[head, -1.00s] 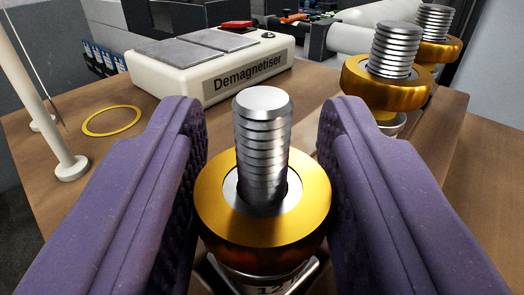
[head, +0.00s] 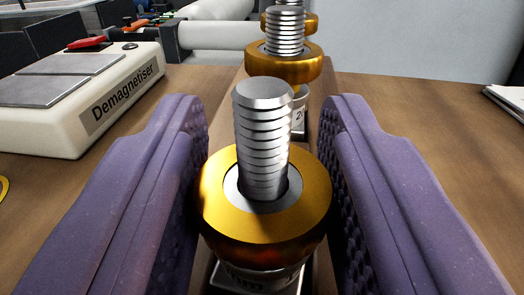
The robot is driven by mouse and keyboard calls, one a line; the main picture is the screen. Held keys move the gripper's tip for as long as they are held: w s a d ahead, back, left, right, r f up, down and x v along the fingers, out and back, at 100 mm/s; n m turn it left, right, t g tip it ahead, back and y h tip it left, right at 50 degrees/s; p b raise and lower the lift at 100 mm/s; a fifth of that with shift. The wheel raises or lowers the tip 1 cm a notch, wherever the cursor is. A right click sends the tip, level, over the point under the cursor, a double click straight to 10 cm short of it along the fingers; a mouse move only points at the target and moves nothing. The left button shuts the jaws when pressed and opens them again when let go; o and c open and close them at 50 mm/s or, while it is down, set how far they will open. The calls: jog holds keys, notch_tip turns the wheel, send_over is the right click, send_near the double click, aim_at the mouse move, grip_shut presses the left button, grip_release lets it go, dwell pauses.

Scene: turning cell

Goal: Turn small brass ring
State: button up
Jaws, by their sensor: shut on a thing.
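A small brass ring (head: 228,213) sits around an upright threaded steel post (head: 262,140) in the lower middle of the head view. My gripper (head: 264,200) has its two purple padded fingers on either side of this ring, shut on it. Below the ring a pale marked collar and a metal base show in part; the fingers hide the ring's outer sides. A larger brass ring (head: 284,66) sits on another threaded post (head: 285,30) straight behind, and part of a third brass ring (head: 309,23) shows beyond it.
The white Demagnetiser box (head: 120,95) with grey plates and a red switch stands at the left back. A stack of papers (head: 508,98) lies at the right edge. Machinery with white cylinders stands behind.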

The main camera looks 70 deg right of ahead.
aim_at(256, 248)
jog(key=shift+r, duration=0.1)
dwell(0.3)
jog(key=o, duration=1)
jog(key=v, duration=0.7)
jog(key=shift+a, duration=0.4)
